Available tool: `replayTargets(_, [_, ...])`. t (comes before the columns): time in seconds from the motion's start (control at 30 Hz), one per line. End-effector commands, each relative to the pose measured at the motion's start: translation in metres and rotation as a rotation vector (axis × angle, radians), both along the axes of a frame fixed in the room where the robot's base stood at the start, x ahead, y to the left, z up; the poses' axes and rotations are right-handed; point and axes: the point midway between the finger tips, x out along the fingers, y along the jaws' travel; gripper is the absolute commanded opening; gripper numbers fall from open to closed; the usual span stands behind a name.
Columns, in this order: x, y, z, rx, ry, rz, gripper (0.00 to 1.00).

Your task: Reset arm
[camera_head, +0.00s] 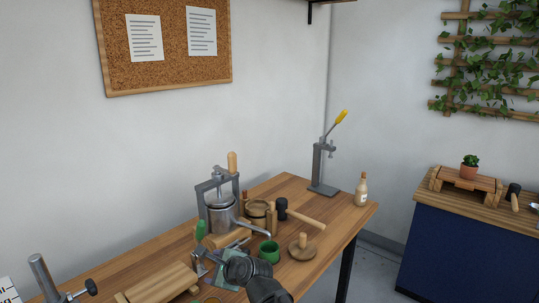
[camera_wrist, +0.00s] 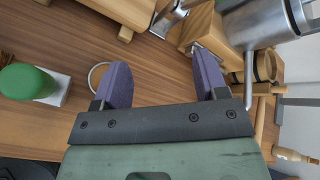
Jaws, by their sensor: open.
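My gripper (camera_head: 208,259) is low over the wooden workbench (camera_head: 325,236), in front of the metal press (camera_head: 222,205). In the wrist view its two purple fingers (camera_wrist: 162,82) stand apart with bare wood showing between them. Nothing is held. The press's wooden base (camera_wrist: 212,35) and metal pot (camera_wrist: 262,18) are just beyond the right finger. My arm hides part of the bench's front.
A slatted wooden stand (camera_head: 158,285) is at left. A yellow-handled lever press (camera_head: 323,165) is at the back.

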Motion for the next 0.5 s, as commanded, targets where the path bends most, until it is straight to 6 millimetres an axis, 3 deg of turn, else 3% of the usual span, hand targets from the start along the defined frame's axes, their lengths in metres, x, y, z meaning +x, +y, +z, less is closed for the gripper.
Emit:
replayTargets(0.17, [-0.027,-0.013,-0.027,-0.335,-0.127,0.288,0.66])
replayTargets(0.27, [-0.043,-0.037,-0.052,-0.559,-0.200,0.502,0.66])
replayTargets(0.37, [-0.063,-0.080,-0.085,-0.804,-0.258,0.778,0.66])
replayTargets(0.5, [-0.098,-0.165,-0.131,-1.067,-0.254,1.207,0.66])
